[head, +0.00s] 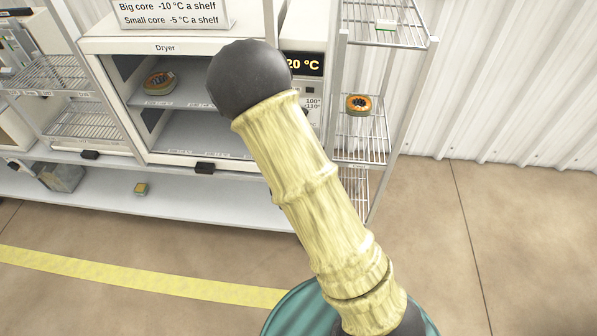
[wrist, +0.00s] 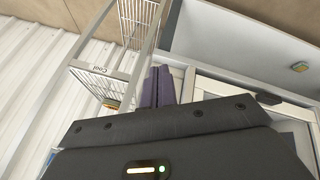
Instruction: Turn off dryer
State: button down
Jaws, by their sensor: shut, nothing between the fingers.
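The white dryer (head: 165,48) stands at the upper middle of the head view under a "Dryer" label. Its two-level chamber shows an orange-rimmed round core (head: 160,82) on the upper shelf. A dark display (head: 303,64) on its right side reads "20 °C", with its left part hidden behind my arm. Below it is a panel with a small dark button or switch (head: 313,90) and printed text, also partly hidden. My gripper is hidden in the head view. In the wrist view its purple fingers (wrist: 156,74) are together, shut and empty, pointing toward the white furniture.
A wire rack (head: 362,138) with another orange core (head: 358,104) stands right of the dryer; a rack also shows in the wrist view (wrist: 120,60). A low white shelf (head: 220,205) runs below the dryer. Open floor (head: 520,230) lies at right.

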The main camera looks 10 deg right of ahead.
jog(key=w+d+f+n+t+h+b, duration=0.25)
jog(key=f+n+t+h+b, duration=0.2)
jog(key=f, duration=0.65)
jog(key=w+a+n+t+b, duration=0.1)
jog(key=n+t, duration=0.1)
jog(key=t, duration=0.1)
jog(key=w+a+n+t+y+b, duration=0.1)
jog(key=a+n+t+b, duration=0.1)
jog(key=n+t, duration=0.1)
jog(key=w+a+n+t+b, duration=0.1)
jog(key=n+t+b, duration=0.1)
jog(key=n+t, duration=0.1)
jog(key=shift+a+r+y, duration=0.2)
jog(key=shift+y, duration=0.15)
jog(key=x, duration=1.4)
jog(key=shift+r, duration=0.15)
